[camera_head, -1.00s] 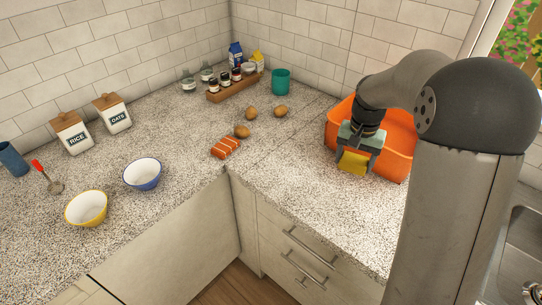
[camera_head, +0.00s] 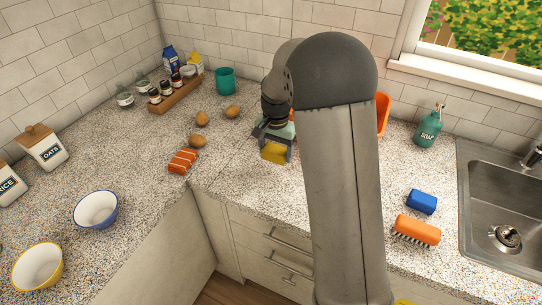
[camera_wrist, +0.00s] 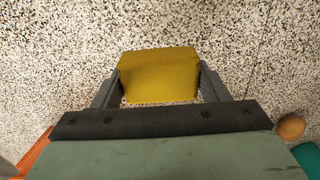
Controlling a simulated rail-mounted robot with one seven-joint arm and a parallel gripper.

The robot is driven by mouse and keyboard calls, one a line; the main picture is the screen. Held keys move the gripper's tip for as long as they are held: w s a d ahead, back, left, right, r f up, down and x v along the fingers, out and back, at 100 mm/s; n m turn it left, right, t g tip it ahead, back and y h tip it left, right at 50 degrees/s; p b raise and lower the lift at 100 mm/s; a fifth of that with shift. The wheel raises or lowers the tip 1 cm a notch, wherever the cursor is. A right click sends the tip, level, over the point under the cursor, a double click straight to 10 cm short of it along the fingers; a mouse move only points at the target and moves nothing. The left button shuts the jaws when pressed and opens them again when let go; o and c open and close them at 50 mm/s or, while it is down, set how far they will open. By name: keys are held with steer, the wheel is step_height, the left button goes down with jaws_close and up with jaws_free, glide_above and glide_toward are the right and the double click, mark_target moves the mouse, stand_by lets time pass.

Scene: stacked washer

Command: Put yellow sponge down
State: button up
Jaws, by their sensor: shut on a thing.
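The yellow sponge (camera_head: 274,152) is between the fingers of my gripper (camera_head: 273,155), which is shut on it. In the wrist view the sponge (camera_wrist: 160,76) sits between the two grey fingertips (camera_wrist: 160,82), with speckled countertop behind it. In the head view the sponge is low over the counter (camera_head: 240,180), left of my arm column. I cannot tell whether it touches the counter.
An orange bin (camera_head: 383,113) is mostly hidden behind my arm. A blue sponge (camera_head: 422,201) and an orange brush (camera_head: 416,230) lie left of the sink (camera_head: 500,215). A soap bottle (camera_head: 429,128) stands behind. Salmon (camera_head: 183,161) and potatoes (camera_head: 198,141) lie to the left.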

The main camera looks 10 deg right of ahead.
mark_target(271, 167)
steer(key=shift+w+a+f, duration=0.5)
steer(key=shift+w+f, duration=0.1)
steer(key=shift+f, duration=0.25)
step_height(271, 167, down, 3)
steer(key=shift+w+a+f+p, duration=0.1)
steer(key=shift+f+p, duration=0.1)
steer(key=shift+p, duration=0.25)
